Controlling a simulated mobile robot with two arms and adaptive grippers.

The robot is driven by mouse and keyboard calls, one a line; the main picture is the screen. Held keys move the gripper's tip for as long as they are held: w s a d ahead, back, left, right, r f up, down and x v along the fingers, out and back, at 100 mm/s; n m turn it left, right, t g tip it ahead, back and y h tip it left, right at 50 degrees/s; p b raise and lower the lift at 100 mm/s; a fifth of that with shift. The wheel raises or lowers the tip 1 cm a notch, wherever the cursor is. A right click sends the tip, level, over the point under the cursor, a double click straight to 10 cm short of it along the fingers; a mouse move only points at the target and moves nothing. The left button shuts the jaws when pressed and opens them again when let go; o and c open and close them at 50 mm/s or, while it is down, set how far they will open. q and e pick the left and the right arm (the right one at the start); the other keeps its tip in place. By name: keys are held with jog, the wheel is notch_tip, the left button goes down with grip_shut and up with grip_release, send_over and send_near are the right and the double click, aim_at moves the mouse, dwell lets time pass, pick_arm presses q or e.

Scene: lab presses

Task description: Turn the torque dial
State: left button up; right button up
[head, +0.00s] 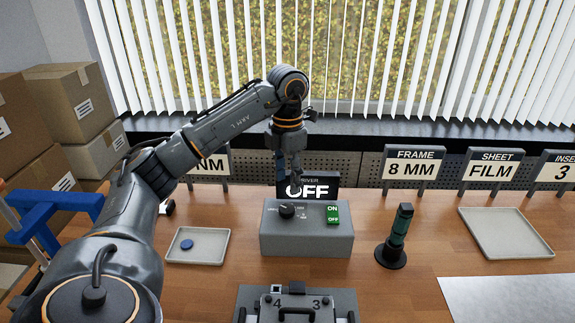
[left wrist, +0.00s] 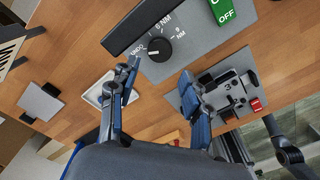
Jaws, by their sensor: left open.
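The torque dial is a round black knob (head: 287,211) on the sloped top of a grey control box (head: 306,243). In the left wrist view the dial (left wrist: 159,50) has a light pointer mark and labels around it, with 6 NM and 9 NM partly readable. My left gripper (head: 293,182) hangs above the dial, pointing down. In the left wrist view its two blue-grey fingers (left wrist: 159,80) are apart, with nothing between them; the dial lies just beyond the tips. A green ON/OFF switch (head: 332,214) sits right of the dial. The driver display (head: 312,187) behind reads OFF. My right gripper is not in view.
A tray with a blue disc (head: 198,258) lies left of the box. A dark green driver tool (head: 397,236) stands in a round base to the right. A fixture (head: 295,300) stands in front. An empty tray (head: 505,238) lies at right, sign boards (head: 414,167) behind.

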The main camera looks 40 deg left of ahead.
pick_arm(q)
jog(key=shift+r, duration=1.95)
